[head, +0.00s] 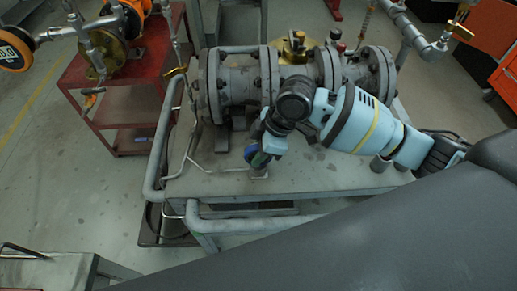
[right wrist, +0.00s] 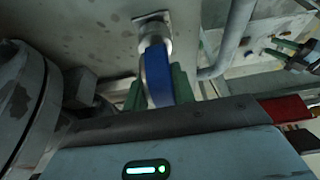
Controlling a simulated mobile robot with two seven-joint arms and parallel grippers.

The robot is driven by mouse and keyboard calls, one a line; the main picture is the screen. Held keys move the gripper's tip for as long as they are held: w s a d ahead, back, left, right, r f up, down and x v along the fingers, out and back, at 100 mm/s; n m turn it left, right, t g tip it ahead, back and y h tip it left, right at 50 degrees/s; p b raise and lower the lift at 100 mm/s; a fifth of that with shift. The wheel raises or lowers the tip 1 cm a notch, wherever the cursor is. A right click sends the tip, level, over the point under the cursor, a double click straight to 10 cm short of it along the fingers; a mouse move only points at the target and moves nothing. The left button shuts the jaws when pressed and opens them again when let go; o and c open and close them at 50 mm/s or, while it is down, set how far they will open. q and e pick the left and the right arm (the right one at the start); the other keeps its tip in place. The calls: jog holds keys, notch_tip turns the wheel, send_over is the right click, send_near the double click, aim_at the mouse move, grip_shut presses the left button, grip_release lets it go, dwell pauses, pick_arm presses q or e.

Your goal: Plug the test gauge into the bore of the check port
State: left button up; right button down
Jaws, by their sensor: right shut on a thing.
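My right gripper (head: 262,158) is shut on the blue test gauge (head: 250,153), low over the grey bench. In the right wrist view the gauge (right wrist: 157,76) shows edge-on as a blue disc between the green fingers (right wrist: 159,92). The check port (head: 258,173) is a short metal fitting on the bench just below the gauge. In the right wrist view the port (right wrist: 154,28) lines up with the gauge's far end, and the two appear to meet. I cannot tell how deep the stem sits in the bore. My left gripper is out of view.
A large flanged grey valve body (head: 235,80) lies along the back of the bench (head: 325,180). A bent pipe rail (head: 160,150) runs along the bench's left edge. A red cart (head: 125,75) stands at the back left. The bench front is mostly clear.

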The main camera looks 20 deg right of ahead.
jog(key=shift+f, duration=0.1)
dwell(0.3)
jog(key=c, duration=1.6)
grip_release()
jog(key=o, duration=0.5)
jog(key=shift+c, duration=0.2)
jog(key=shift+o, duration=0.3)
jog(key=shift+o, duration=0.4)
jog(key=o, duration=0.4)
